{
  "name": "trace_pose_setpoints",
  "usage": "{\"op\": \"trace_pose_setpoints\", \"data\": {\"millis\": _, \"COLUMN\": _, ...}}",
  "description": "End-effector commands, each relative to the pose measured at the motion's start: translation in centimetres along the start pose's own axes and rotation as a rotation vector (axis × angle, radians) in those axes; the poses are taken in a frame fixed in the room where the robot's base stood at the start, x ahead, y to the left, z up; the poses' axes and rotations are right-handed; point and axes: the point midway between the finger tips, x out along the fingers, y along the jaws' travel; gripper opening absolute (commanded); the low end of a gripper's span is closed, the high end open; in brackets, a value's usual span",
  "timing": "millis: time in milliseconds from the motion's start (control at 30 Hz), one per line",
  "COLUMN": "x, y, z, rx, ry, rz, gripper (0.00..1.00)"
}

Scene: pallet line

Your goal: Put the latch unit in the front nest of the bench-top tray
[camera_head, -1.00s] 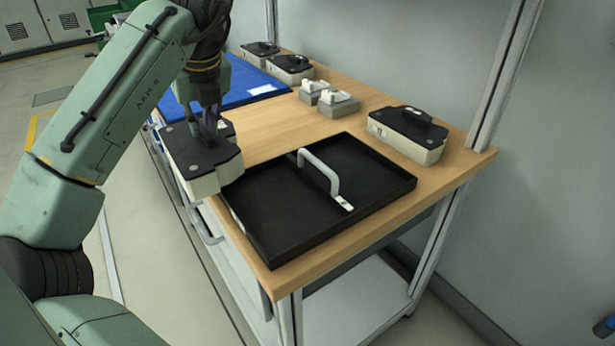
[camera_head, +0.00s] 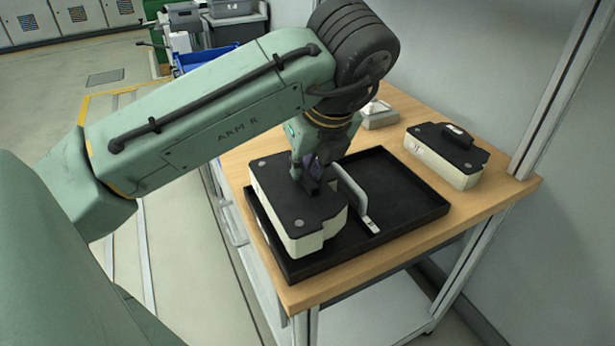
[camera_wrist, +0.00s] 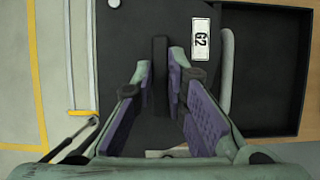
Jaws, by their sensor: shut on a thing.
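The latch unit (camera_head: 315,215) has a black lid and a cream body. My gripper (camera_head: 311,182) is shut on the dark raised grip of its lid, and the wrist view shows the fingers (camera_wrist: 166,85) on both sides of that grip. The unit is over the left, near compartment of the black bench-top tray (camera_head: 400,233) and looks level. I cannot tell whether its base touches the tray floor. The right compartment is empty.
Another black-and-cream unit (camera_head: 446,157) stands on the wooden bench (camera_head: 490,198) to the right of the tray. A small grey block (camera_head: 379,119) sits behind the tray. A metal post (camera_head: 550,100) rises at the bench's right corner.

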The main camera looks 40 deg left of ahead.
Motion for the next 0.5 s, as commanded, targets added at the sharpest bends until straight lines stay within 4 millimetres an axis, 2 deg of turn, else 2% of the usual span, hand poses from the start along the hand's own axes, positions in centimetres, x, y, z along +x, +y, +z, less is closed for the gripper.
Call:
{"op": "trace_pose_setpoints", "data": {"millis": 100, "x": 0.2, "y": 0.0, "z": -0.6, "rx": 0.0, "ry": 0.0, "rz": 0.003, "gripper": 0.0}}
{"op": "trace_pose_setpoints", "data": {"millis": 333, "x": 2.8, "y": 0.0, "z": -1.8, "rx": -0.001, "ry": 0.0, "rz": 0.002, "gripper": 0.0}}
{"op": "trace_pose_setpoints", "data": {"millis": 500, "x": 3.1, "y": -0.1, "z": -1.9, "rx": -0.001, "ry": 0.0, "rz": 0.001, "gripper": 0.0}}
